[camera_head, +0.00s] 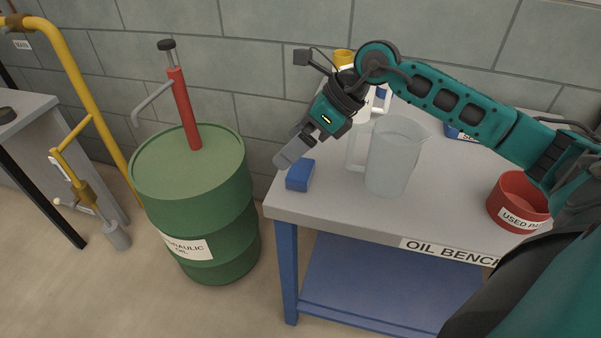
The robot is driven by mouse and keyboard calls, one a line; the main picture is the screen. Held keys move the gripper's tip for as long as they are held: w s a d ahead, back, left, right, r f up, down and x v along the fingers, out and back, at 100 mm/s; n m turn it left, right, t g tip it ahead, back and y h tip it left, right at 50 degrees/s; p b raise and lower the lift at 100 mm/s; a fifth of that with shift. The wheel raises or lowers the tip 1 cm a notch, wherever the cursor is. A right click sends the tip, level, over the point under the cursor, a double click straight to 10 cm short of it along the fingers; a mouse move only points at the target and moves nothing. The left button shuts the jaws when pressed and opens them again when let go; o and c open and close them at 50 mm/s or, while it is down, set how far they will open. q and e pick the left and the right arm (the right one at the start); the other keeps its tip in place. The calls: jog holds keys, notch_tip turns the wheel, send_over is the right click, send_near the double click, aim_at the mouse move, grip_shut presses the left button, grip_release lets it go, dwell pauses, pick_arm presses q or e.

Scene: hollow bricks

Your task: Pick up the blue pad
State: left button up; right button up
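The blue pad (300,176) is a small block on the left front corner of the grey bench top. My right gripper (286,159) reaches in from the right, over the bench, and points down and to the left. Its grey fingers are just above and left of the pad in the picture; I cannot tell whether they touch it. The fingers overlap from this angle, so their opening is not clear. The pad lies on the bench. My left gripper is not in view.
A clear jug (393,160) stands right of the pad, with a white container (362,108) behind. A red bowl (518,203) sits at the right of the oil bench (345,212). A green drum (190,190) with a red pump (185,110) stands to the left.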

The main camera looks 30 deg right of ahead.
jog(key=d+g+h, duration=0.1)
jog(key=d+h, duration=0.3)
jog(key=d, duration=0.3)
send_over(303, 168)
jog(key=s+d, duration=0.2)
notch_tip(303, 168, down, 7)
jog(key=shift+s+a+r, duration=0.1)
jog(key=shift+a+r, duration=0.05)
jog(key=shift+r, duration=0.05)
jog(key=shift+a+x, duration=0.1)
jog(key=shift+x, duration=1.4)
jog(key=shift+a+x, duration=0.15)
jog(key=shift+x, duration=1.35)
jog(key=shift+r, duration=0.1)
jog(key=shift+c, duration=0.3)
jog(key=c, duration=0.7)
jog(key=shift+r, duration=0.1)
notch_tip(303, 168, up, 20)
jog(key=p, duration=0.1)
